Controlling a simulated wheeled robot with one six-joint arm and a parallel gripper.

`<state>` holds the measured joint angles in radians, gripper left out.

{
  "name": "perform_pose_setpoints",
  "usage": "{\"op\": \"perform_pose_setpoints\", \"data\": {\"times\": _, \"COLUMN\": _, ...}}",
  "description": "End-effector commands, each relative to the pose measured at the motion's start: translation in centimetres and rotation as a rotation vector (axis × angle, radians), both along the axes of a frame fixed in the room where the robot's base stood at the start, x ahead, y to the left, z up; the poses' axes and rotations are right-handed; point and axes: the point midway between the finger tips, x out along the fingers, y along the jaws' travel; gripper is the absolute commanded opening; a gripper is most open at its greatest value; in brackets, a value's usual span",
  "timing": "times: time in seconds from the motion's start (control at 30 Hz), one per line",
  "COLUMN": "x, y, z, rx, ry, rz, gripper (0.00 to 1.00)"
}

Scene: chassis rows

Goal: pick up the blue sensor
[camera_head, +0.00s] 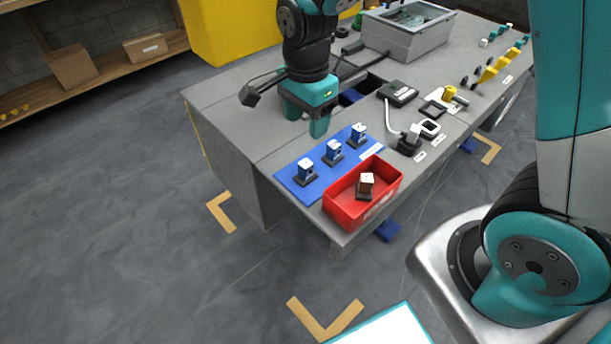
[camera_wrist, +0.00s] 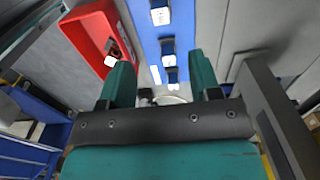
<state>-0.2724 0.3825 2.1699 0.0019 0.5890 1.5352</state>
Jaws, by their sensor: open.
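Three small blue-and-white sensors with dark bases stand in a row on a blue mat (camera_head: 290,185): a left one (camera_head: 306,171), a middle one (camera_head: 333,152) and a right one (camera_head: 359,135). The frames do not show which one is meant. My gripper (camera_head: 308,118) hangs above the table behind the mat, its teal fingers apart and empty. In the wrist view the fingertips (camera_wrist: 162,78) frame the end of the mat, and one sensor (camera_wrist: 171,75) shows between them. Two more sensors, one (camera_wrist: 168,46) and another (camera_wrist: 160,13), lie beyond the fingertips.
A red bin (camera_head: 346,214) holding a brown-and-white block (camera_head: 366,184) stands in front of the mat. A grey container (camera_head: 390,40) stands at the back.

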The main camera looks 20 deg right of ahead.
Motion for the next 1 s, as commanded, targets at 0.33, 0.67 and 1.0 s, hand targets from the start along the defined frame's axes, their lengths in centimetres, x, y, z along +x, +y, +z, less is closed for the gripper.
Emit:
{"op": "perform_pose_setpoints", "data": {"times": 0.33, "x": -0.1, "y": 0.1, "z": -7.6, "rx": 0.0, "ry": 0.004, "rz": 0.006, "gripper": 0.57}}
{"op": "perform_pose_setpoints", "data": {"times": 0.67, "x": -0.1, "y": 0.1, "z": -10.7, "rx": 0.001, "ry": 0.004, "rz": 0.007, "gripper": 0.57}}
{"op": "perform_pose_setpoints", "data": {"times": 1.0, "x": 0.1, "y": 0.2, "z": -14.1, "rx": 0.002, "ry": 0.001, "rz": 0.007, "gripper": 0.57}}
